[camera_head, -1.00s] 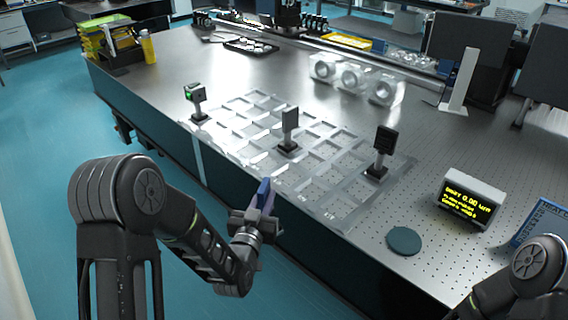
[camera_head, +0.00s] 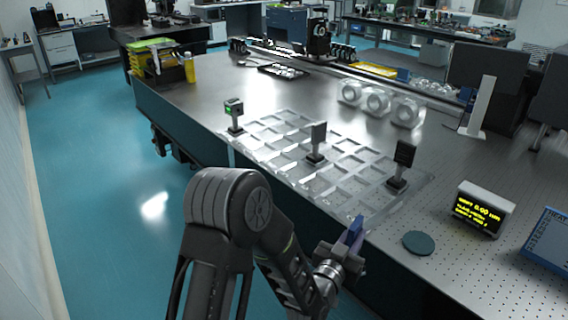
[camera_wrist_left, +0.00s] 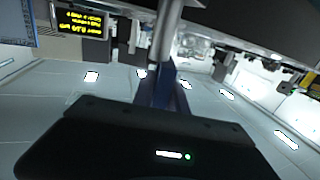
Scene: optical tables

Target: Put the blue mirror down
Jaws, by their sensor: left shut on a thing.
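The blue mirror (camera_head: 355,230) is held in my left gripper (camera_head: 347,247), which is shut on it. The gripper is at the table's front edge, by the near corner of the clear grid tray (camera_head: 345,205). In the left wrist view the blue mirror (camera_wrist_left: 181,98) shows partly, dark and close up, beside a grey post (camera_wrist_left: 168,35). I cannot tell whether the mirror touches anything below. Three post-mounted parts stand on the grid: one with a green light (camera_head: 233,108), a grey one (camera_head: 318,135) and a black one (camera_head: 404,153). My right gripper is out of view.
A dark round disc (camera_head: 418,243) and a power meter with yellow text (camera_head: 481,209) lie right of the grid. Clear ring-shaped parts (camera_head: 377,101) stand behind. The perforated tabletop around the disc has free room.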

